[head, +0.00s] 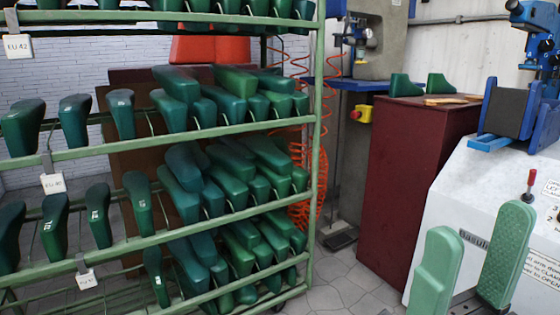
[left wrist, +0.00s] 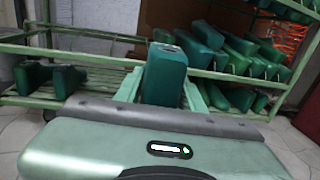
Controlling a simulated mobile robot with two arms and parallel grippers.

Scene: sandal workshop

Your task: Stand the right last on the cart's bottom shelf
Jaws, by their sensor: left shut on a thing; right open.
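My left gripper (left wrist: 163,88) is shut on a dark teal last (left wrist: 165,72), which stands up between its fingers in the left wrist view. I cannot tell from its looks whether it is the right or left one. Behind it is the green cart's low shelf (left wrist: 100,82); whether the last touches it, I cannot tell. My left gripper is not in the head view. My right gripper (head: 478,228) is open and empty at lower right in the head view.
The cart (head: 235,140) carries several lasts on its shelves. Two green lasts (left wrist: 33,76) stand on the low shelf at left. A maroon cabinet (head: 405,180) with two green lasts on top and a white machine (head: 465,200) stand at right. Grey floor (head: 345,275) lies between.

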